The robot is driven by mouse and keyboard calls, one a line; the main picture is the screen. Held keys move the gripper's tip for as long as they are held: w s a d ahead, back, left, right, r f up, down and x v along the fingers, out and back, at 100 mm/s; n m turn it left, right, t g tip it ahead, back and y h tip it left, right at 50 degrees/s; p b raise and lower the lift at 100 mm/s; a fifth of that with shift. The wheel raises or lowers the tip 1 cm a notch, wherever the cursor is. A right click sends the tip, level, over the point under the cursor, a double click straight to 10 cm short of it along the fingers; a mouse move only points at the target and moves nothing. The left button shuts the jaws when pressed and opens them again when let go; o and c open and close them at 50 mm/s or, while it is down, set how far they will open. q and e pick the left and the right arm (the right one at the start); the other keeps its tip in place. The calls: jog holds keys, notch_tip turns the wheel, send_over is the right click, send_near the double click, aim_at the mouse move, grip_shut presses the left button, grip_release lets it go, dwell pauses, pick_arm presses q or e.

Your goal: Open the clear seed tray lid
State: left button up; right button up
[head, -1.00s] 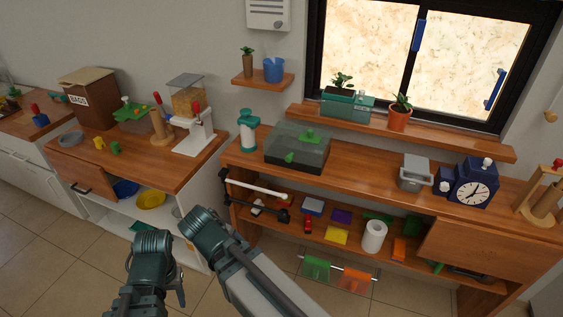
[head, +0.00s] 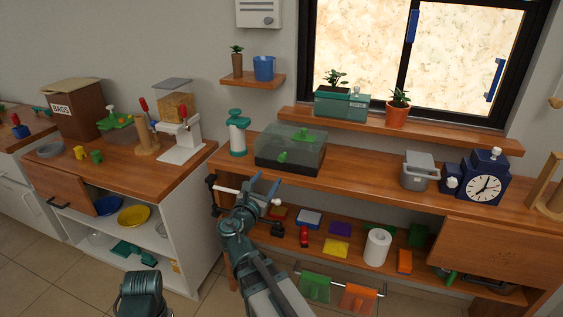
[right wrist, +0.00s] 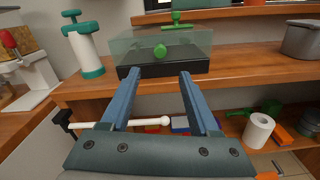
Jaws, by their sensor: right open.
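The seed tray has a clear lid (head: 318,149) over a dark base (head: 285,169) and stands on the wooden bench below the window. A green knob (head: 283,157) is on the lid's front and a green piece (head: 304,136) on its top. The lid looks closed. My right gripper (head: 265,181) is open and empty, in front of and below the tray, apart from it. In the right wrist view the fingers (right wrist: 158,76) point at the tray's front, with the green knob (right wrist: 160,51) ahead between them. My left gripper is out of view.
A white rod (head: 231,190) runs along the bench front below my right gripper. A teal and white pump bottle (head: 237,135) stands left of the tray. The bench right of it is clear up to a grey container (head: 418,174). A windowsill (head: 350,117) overhangs behind.

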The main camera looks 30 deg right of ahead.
aim_at(281, 160)
jog(key=x, duration=1.3)
jog(key=shift+d, duration=0.1)
grip_shut()
dwell(1.0)
